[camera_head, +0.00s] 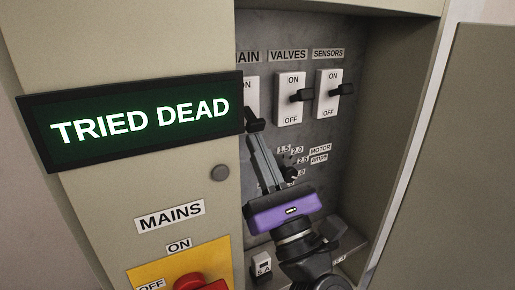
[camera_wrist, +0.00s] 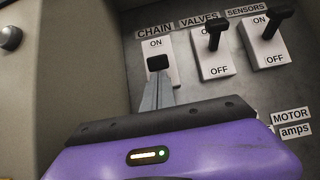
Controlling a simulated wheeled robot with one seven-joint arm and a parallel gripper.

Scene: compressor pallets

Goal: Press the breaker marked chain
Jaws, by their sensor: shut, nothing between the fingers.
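The breaker marked chain is a white plate (camera_wrist: 165,47) under the CHAIN label in the wrist view, with ON at its top. In the head view its plate (camera_head: 251,86) is partly cut off by the cabinet front and display. My gripper (camera_head: 254,124) is shut and empty, its fingers reaching up to this breaker. In the wrist view a dark block at the fingertips (camera_wrist: 158,64) lies over the plate just below ON. I cannot tell lever from fingertip there, nor whether they touch. The plate's lower part is hidden by the fingers.
The valves breaker (camera_head: 289,107) and sensors breaker (camera_head: 326,106) stand to the right with levers sticking out. A lit TRIED DEAD display (camera_head: 140,120) juts out at left. Below it is the red mains switch (camera_head: 190,282). A motor amps dial (camera_head: 291,158) sits behind my gripper.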

